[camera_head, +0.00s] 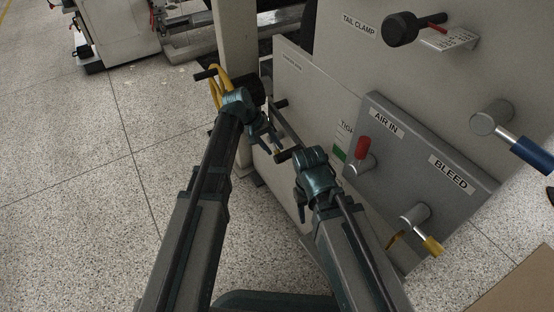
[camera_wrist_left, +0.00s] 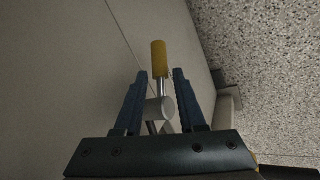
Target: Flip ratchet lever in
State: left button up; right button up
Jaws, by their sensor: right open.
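A lever with a yellow grip (camera_wrist_left: 159,58) and a thin metal stem rises from a round grey hub (camera_wrist_left: 160,108) in the left wrist view. My left gripper (camera_wrist_left: 160,86) is open, with its blue fingers on either side of the stem and hub; gaps show on both sides. In the head view my left gripper (camera_head: 269,134) is low against the machine's side panel, and the lever is mostly hidden there by my arms. My right gripper (camera_head: 304,202) is open, lower and to the right, beside the machine; its fingertips are small and hard to make out.
A grey valve panel (camera_head: 376,180) to the right carries a red-handled AIR IN lever (camera_head: 362,148) and a yellow-handled BLEED lever (camera_head: 430,243). A blue-handled lever (camera_head: 530,153) and a black TAIL CLAMP knob (camera_head: 401,29) sit farther right. The speckled floor (camera_head: 80,200) at left is clear.

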aim_at(275, 149)
pick_arm(q)
jog(key=shift+b+x, duration=1.1)
jog(key=shift+x, duration=0.65)
jog(key=shift+r, duration=0.1)
grip_shut()
